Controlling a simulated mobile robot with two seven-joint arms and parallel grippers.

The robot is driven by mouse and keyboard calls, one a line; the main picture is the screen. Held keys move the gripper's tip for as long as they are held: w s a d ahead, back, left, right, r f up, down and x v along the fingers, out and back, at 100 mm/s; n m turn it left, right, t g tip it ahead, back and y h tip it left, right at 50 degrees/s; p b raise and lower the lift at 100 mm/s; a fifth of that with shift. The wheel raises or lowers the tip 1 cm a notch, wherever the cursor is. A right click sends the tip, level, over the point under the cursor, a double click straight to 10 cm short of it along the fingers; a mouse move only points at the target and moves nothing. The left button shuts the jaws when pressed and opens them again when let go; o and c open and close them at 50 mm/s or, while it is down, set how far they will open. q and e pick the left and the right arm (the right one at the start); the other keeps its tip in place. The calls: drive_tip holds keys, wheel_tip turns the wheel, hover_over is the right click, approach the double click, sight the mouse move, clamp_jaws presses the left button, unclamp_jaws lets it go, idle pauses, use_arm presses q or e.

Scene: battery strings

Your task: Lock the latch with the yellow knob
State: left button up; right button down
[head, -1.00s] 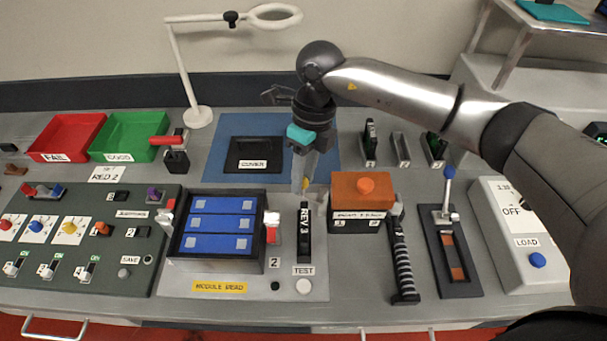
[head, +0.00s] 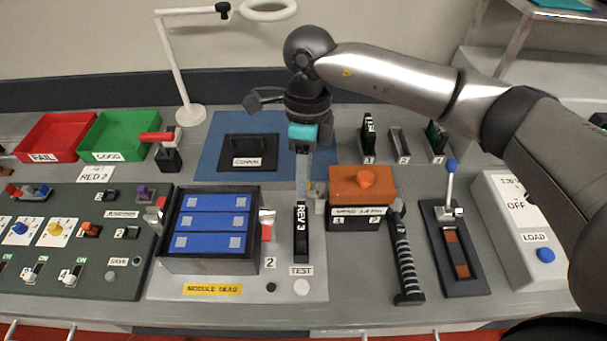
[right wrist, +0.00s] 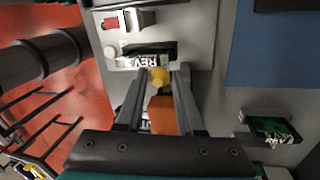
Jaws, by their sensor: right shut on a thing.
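The yellow knob (right wrist: 158,76) shows in the right wrist view between the tips of my right gripper (right wrist: 161,72), which is shut on it. In the head view my right gripper (head: 304,190) reaches down from behind, at the far end of the black REV 3 piece (head: 301,232) and just left of the orange-topped box (head: 362,184). The fingers largely hide the latch there; only small grey and yellow bits show beside them. I cannot tell the latch's position. My left gripper is not in view.
The blue-celled module (head: 212,222) stands left of the REV 3 piece. The orange-topped box is close on the right, with a black ribbed handle (head: 405,260) in front. A black cover (head: 248,150) lies on the blue mat (head: 207,160) behind.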

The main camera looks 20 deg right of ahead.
drive_tip(key=shift+r, duration=0.1)
drive_tip(key=c, duration=0.5)
unclamp_jaws()
drive_tip(key=shift+c, duration=0.2)
wheel_tip(320, 180, up, 15)
drive_tip(key=w+d, duration=0.1)
drive_tip(key=w, duration=0.1)
drive_tip(key=shift+w+d, duration=0.15)
drive_tip(key=shift+w, duration=0.15)
